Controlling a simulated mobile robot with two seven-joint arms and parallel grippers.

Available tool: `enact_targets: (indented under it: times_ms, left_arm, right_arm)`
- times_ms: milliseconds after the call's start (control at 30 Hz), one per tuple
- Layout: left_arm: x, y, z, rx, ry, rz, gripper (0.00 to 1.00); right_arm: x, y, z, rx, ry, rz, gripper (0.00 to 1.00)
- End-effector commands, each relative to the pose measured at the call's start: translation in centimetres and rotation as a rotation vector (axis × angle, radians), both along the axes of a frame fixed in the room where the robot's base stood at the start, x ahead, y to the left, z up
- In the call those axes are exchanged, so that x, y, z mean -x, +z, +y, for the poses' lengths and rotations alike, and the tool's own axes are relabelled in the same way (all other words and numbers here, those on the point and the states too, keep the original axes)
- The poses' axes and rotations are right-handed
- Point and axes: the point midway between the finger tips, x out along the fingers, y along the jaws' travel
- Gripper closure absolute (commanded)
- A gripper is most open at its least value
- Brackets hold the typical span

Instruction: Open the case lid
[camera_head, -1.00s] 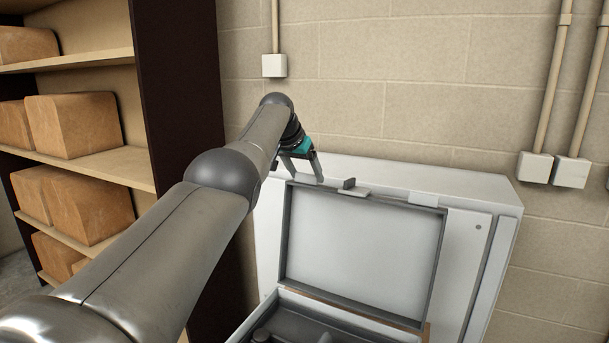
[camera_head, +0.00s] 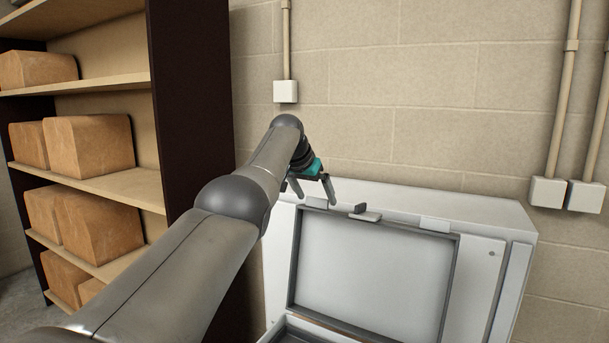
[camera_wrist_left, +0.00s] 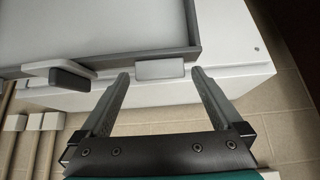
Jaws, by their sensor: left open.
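The case lid (camera_head: 375,270) stands raised and open, its pale inner panel in a dark grey frame facing me. The case's lower part (camera_head: 300,333) shows only as a sliver at the bottom of the head view. My left gripper (camera_head: 314,195) is open at the lid's top left edge. In the left wrist view its fingers (camera_wrist_left: 160,74) stand apart on either side of a pale tab (camera_wrist_left: 160,69) on the edge of the lid (camera_wrist_left: 100,25). I cannot tell whether they touch it. A handle (camera_head: 364,213) sits at the middle of the lid's top edge. My right gripper is not in view.
A white cabinet (camera_head: 500,212) stands close behind the lid, against a block wall (camera_head: 440,120) with conduits and boxes. A shelf (camera_head: 118,187) with several brown blocks is at the left. Free space lies above the cabinet.

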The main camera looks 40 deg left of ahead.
Motion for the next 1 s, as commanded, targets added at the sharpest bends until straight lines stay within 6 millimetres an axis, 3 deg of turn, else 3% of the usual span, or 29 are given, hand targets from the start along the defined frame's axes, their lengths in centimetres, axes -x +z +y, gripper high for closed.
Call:
enact_targets:
  times_ms: [233,400,700,1000]
  left_arm:
    - [1.3,1.2,-0.2,-0.004,0.002,-0.005,0.00]
    - [2.9,3.6,-0.4,-0.004,0.003,-0.005,0.00]
    - [6.8,9.2,-1.2,-0.002,0.003,-0.007,0.00]
    - [8.7,11.8,-1.6,-0.002,0.003,-0.005,0.00]
  right_arm:
    - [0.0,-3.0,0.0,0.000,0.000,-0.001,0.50]
    - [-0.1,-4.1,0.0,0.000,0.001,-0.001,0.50]
    - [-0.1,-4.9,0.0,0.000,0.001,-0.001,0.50]
    - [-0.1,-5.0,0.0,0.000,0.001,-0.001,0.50]
